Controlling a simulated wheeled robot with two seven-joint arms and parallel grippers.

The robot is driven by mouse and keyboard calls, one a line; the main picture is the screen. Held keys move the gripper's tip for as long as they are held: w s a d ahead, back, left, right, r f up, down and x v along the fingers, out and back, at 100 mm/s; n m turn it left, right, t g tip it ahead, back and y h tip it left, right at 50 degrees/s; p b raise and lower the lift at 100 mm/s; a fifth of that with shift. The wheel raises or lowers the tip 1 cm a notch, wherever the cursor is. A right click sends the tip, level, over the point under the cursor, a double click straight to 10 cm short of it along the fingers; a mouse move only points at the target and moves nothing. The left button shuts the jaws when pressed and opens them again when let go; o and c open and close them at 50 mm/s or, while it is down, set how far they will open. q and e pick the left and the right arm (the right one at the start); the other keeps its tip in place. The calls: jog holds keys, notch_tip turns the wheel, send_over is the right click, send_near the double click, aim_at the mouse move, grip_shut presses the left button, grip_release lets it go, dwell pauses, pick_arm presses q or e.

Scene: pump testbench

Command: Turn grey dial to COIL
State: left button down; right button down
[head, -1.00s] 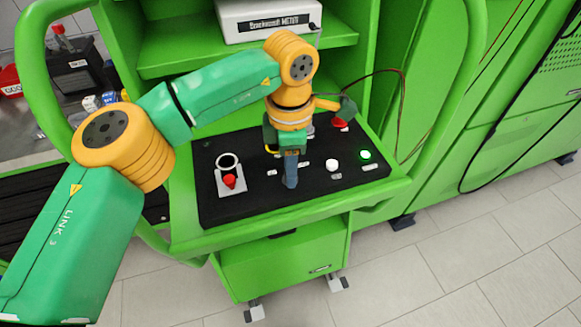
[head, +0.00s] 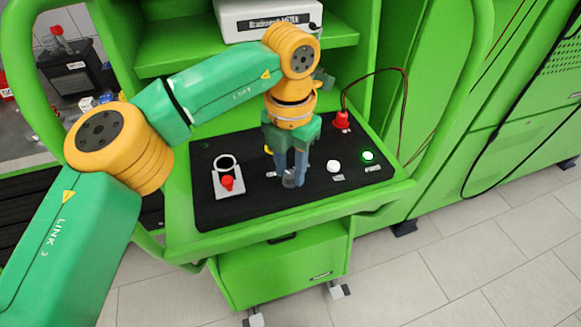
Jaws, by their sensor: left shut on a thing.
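The grey dial (head: 289,182) is on the black panel (head: 215,206) of the green bench, mostly hidden behind my left gripper's fingers. My left gripper (head: 291,180) points down over the panel and is shut on the dial, one finger on each side of it. The labels around the dial are mostly covered or too small to read, so I cannot tell which position it points to. My right gripper is not in view.
Left on the panel is a plate with a round ring and a red knob (head: 227,182). A red plug (head: 341,121) with a cable stands behind. A white meter (head: 268,18) sits on the shelf.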

aim_at(290, 174)
pick_arm(q)
jog(key=shift+f+n, duration=0.1)
jog(key=shift+n, duration=0.5)
jog(key=c, duration=0.6)
grip_release()
jog(key=shift+o, duration=0.2)
notch_tip(290, 174, up, 7)
jog(key=shift+r+p, duration=0.15)
jog(key=shift+p, duration=0.2)
